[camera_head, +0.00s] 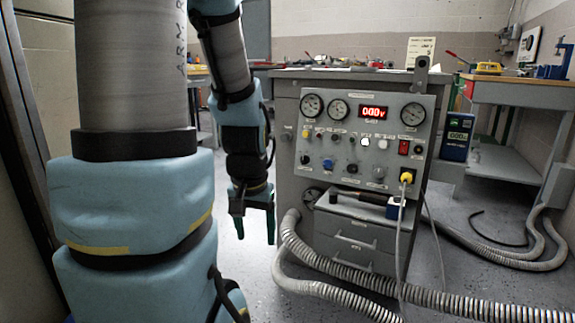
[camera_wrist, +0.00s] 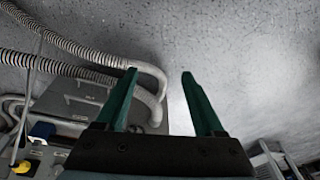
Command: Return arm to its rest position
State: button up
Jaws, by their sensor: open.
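My gripper (camera_head: 256,222) hangs at the end of my blue and grey arm, left of the grey transformer cabinet (camera_head: 408,88). Its fingers point down towards the floor. In the wrist view the two green fingers of my gripper (camera_wrist: 158,82) stand apart with nothing between them. The gripper is open, empty and clear of the cabinet. The cabinet's panel has dials, a red display (camera_head: 373,112) reading zeros, and a yellow plug (camera_head: 407,177) in its lower right with a grey cable hanging from it.
Ribbed hoses (camera_head: 345,272) run over the floor before the cabinet. A drawer unit (camera_head: 352,238) with a blue-ended tool (camera_head: 393,207) on top stands below the panel. A workbench (camera_head: 510,92) is at the right. Bare floor (camera_wrist: 215,45) lies under the gripper.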

notch_tip(320, 180, up, 38)
jog(key=s+n+p, duration=0.1)
jog(key=s+p, duration=0.1)
jog(key=p, duration=3.6)
jog(key=shift+r+g, duration=0.2)
jog(key=shift+g, duration=0.1)
